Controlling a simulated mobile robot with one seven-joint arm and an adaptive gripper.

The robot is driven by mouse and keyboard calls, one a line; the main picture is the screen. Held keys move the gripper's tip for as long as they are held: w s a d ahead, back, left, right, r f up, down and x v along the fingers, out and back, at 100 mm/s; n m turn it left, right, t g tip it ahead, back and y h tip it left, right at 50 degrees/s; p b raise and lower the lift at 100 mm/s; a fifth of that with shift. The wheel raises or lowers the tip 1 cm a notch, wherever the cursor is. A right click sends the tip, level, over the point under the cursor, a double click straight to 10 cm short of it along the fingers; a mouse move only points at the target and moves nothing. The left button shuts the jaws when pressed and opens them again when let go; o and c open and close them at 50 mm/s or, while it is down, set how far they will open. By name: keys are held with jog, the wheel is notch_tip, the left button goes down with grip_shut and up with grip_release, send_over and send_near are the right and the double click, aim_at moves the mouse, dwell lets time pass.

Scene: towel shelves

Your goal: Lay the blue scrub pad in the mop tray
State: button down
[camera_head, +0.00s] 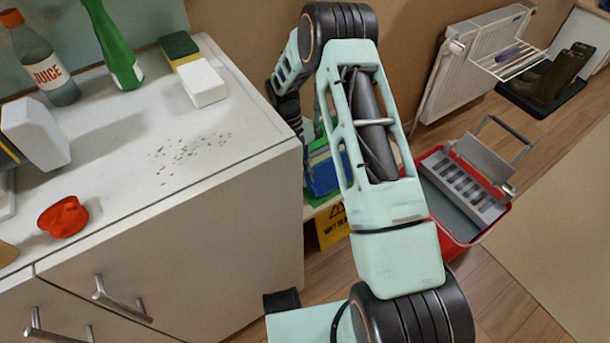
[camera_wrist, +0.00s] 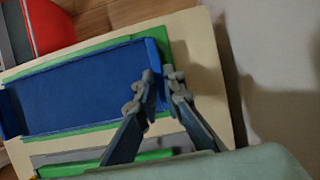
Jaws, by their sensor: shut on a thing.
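A blue rectangular piece (camera_wrist: 80,92) with raised edges lies over something green on a pale shelf; it also shows in the head view (camera_head: 325,175), partly behind my arm. I cannot tell whether it is the scrub pad, the tray, or both together. My gripper (camera_wrist: 164,82) is at its right end, with one finger on each side of a narrow blue edge, shut on it. The fingertips hide part of that edge. In the head view my gripper is hidden behind my arm.
A white cabinet (camera_head: 230,240) stands at left, with bottles and a sponge (camera_head: 180,50) on top. A yellow sign (camera_head: 332,226) is below the shelf. A radiator (camera_head: 470,60) is behind.

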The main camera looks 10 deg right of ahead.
jog(key=shift+f, duration=0.35)
dwell(0.3)
jog(key=c, duration=2)
grip_release()
